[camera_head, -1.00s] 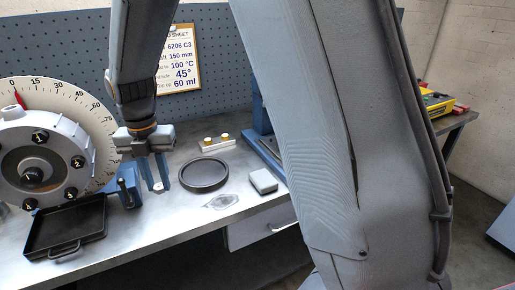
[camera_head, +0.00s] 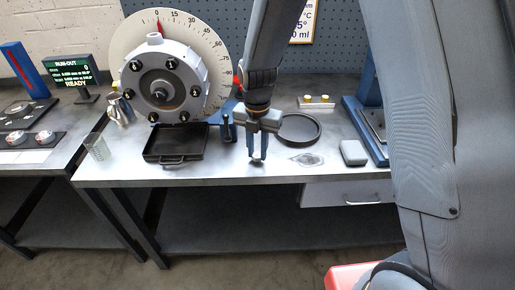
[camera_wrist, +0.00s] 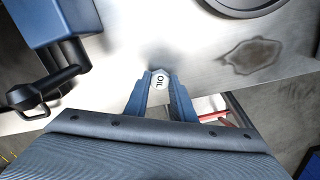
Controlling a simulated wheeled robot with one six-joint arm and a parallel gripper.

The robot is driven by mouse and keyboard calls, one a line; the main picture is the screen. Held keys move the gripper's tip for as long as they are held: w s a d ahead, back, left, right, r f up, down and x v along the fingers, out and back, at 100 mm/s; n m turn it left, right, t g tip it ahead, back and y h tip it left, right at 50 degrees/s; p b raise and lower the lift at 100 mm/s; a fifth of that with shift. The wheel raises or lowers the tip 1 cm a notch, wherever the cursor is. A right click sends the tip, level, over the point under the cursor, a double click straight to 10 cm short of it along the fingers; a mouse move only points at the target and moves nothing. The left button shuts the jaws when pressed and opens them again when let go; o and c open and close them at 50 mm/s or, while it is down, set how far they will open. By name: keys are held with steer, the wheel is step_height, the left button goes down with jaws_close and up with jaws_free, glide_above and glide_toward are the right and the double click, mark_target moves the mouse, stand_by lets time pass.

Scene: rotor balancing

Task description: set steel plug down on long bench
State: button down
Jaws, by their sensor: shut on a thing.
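My gripper (camera_head: 257,156) points down and is shut on the plug. In the head view the fingers largely hide the plug. The fingertips are over the grey metal top of the long bench (camera_head: 220,174), near its front edge. A dark shadow lies beside the plug in the wrist view. I cannot tell whether the plug touches the bench.
A blue block with a black handle (camera_head: 227,130) is left of my gripper. A black round dish (camera_head: 300,129) is right. A black tray (camera_head: 175,146) and dial rotor (camera_head: 165,85) stand further left. A dark stain (camera_head: 306,159) and grey box (camera_head: 353,153) are right.

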mark_target(258, 154)
steer(key=shift+f, duration=0.35)
steer(key=c, duration=1.5)
jaws_free()
step_height(258, 154, up, 13)
steer(key=b, duration=0.3)
steer(key=shift+s+d+f+m+t, duration=0.15)
steer(key=shift+s+d+f+m, duration=0.95)
steer(key=shift+s+d+m, duration=2.8)
steer(key=shift+s+d+f+m+t, duration=0.2)
steer(key=shift+s+d+f+m, duration=0.9)
steer(key=shift+m, duration=5.4)
steer(key=shift+s+d+f+m+t, duration=0.15)
steer(key=shift+s+d+f+m, duration=0.9)
steer(key=shift+s+d+m, duration=2.85)
steer(key=w+a+m, duration=0.2)
steer(key=a, duration=0.1)
steer(key=shift+w+m, duration=0.3)
steer(key=shift+w, duration=0.05)
